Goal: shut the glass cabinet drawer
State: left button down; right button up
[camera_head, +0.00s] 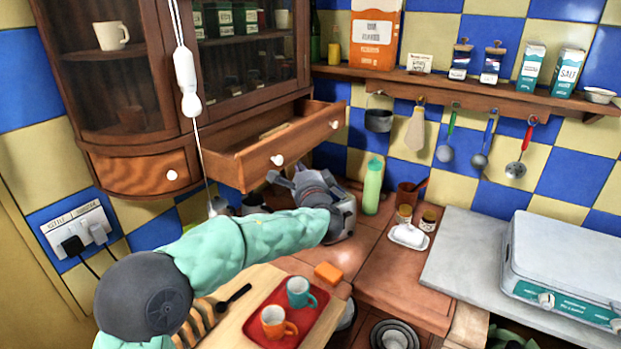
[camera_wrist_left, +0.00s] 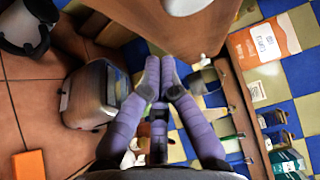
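The glass cabinet (camera_head: 235,75) hangs on the wall at upper left in the head view. Its wide wooden drawer (camera_head: 300,143) is pulled out, with two white knobs on the front and the inside partly visible. My left gripper (camera_head: 274,179) is just below and in front of the drawer front, near the left knob. In the left wrist view its purple fingers (camera_wrist_left: 160,62) come together at the tips, with nothing seen between them. The drawer front (camera_wrist_left: 135,20) fills the top of that view, and I cannot tell whether the tips touch it. My right gripper is not in view.
A toaster (camera_head: 345,217) stands under the drawer beside my left wrist, with a green bottle (camera_head: 373,187) to its right. A white cord (camera_head: 198,140) hangs in front of the cabinet. A red tray (camera_head: 312,337) with two mugs is at the front. A smaller drawer (camera_head: 140,172) is shut.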

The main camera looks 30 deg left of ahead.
pick_arm(q)
jog(key=shift+w+a, duration=0.1)
jog(key=shift+a, duration=0.55)
jog(key=shift+a+b, duration=0.3)
jog(key=shift+b, duration=0.05)
jog(key=a+b, duration=0.2)
jog(key=a, duration=0.1)
jog(key=a+b, duration=0.2)
jog(key=a, duration=0.2)
jog(key=w+a+b, duration=0.1)
jog(key=a+b, duration=0.1)
jog(key=a, duration=0.1)
jog(key=shift+a+f+b, duration=0.1)
jog(key=shift+a+b, duration=0.25)
jog(key=shift+b, duration=0.05)
jog(key=shift+a+r, duration=0.2)
